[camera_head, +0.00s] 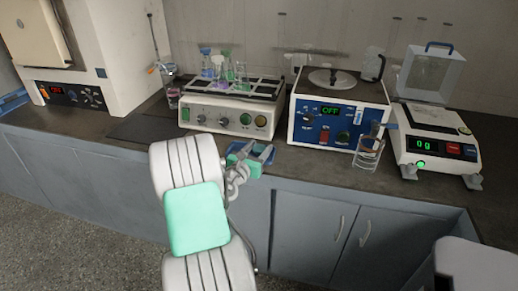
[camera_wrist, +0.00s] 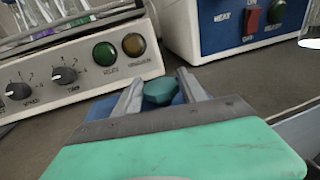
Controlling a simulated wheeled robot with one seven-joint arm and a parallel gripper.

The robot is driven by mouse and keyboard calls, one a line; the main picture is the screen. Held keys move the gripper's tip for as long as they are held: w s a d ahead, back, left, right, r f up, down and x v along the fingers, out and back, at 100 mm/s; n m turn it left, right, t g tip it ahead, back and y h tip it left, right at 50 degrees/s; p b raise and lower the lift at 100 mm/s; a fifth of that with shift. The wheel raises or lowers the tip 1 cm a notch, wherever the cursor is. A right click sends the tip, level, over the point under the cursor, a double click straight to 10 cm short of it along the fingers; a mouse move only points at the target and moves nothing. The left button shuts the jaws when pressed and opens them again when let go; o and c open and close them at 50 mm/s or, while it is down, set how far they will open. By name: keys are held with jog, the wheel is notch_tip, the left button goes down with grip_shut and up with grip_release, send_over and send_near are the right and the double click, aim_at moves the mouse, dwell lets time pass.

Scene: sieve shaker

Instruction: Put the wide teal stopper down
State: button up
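The wide teal stopper (camera_wrist: 160,91) sits between the two fingers of my gripper (camera_wrist: 160,88) in the wrist view, and both fingers appear to press its sides. My gripper (camera_head: 262,158) also shows in the head view near the front edge of the bench, left of the middle. A blue piece (camera_wrist: 177,99) shows just behind and below the stopper. In the head view a blue piece (camera_head: 262,148) shows by the fingers. I cannot tell whether the stopper touches anything below it.
On the dark bench (camera_head: 285,158) stand a white shaker with flasks (camera_head: 225,117), a blue-fronted sieve shaker (camera_head: 335,110), a glass beaker (camera_head: 369,152) and a balance (camera_head: 432,140). A white oven (camera_head: 85,55) stands at the left.

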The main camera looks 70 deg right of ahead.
jog(key=o, duration=0.3)
